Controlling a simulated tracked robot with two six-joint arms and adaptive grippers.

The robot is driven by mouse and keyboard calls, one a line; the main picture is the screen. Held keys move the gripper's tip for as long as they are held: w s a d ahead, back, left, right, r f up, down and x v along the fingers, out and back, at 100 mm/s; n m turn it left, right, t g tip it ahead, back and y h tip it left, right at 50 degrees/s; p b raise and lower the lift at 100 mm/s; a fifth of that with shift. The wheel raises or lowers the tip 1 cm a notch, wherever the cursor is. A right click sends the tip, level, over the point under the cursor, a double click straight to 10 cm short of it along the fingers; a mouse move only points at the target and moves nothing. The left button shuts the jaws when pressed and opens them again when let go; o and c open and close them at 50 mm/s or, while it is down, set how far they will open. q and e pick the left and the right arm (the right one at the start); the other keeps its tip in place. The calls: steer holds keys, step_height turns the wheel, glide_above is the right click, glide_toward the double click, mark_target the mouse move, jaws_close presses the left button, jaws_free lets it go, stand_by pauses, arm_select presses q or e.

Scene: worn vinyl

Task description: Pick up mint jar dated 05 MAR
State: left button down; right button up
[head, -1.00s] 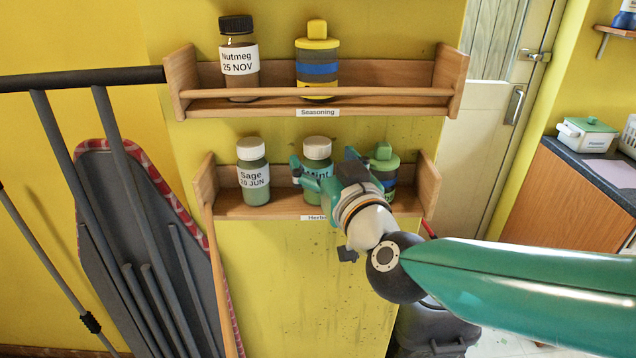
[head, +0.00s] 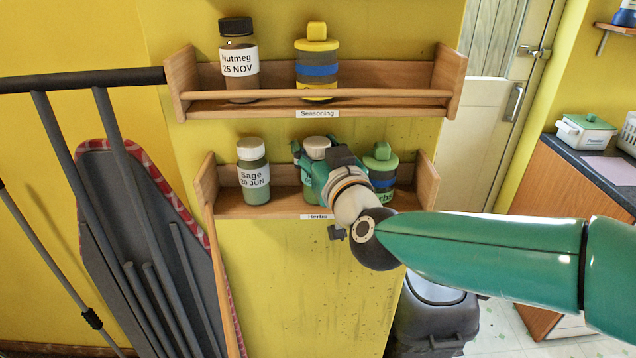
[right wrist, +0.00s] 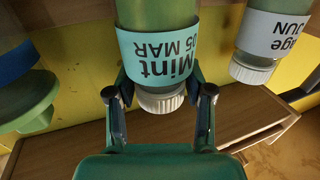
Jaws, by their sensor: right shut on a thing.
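The mint jar (head: 316,148) is green with a pale ribbed cap and stands on the lower shelf. In the right wrist view the mint jar (right wrist: 158,65) appears upside down, its teal label reading "Mint 05 MAR". My right gripper (head: 308,172) is shut on it, and its arm hides much of the jar in the head view. In the right wrist view the fingers of my right gripper (right wrist: 160,105) lie on either side of the jar near its cap. My left gripper is not in view.
The Sage jar (head: 253,172) stands left of the mint jar, and a green-lidded herbs container (head: 381,160) stands close on its right. The Herbs shelf (head: 232,208) has wooden ends. Above, the Seasoning shelf (head: 400,108) holds a Nutmeg jar (head: 239,62) and a yellow-lidded container (head: 317,60).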

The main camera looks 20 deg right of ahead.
jaws_close()
steer(key=shift+r, duration=0.1)
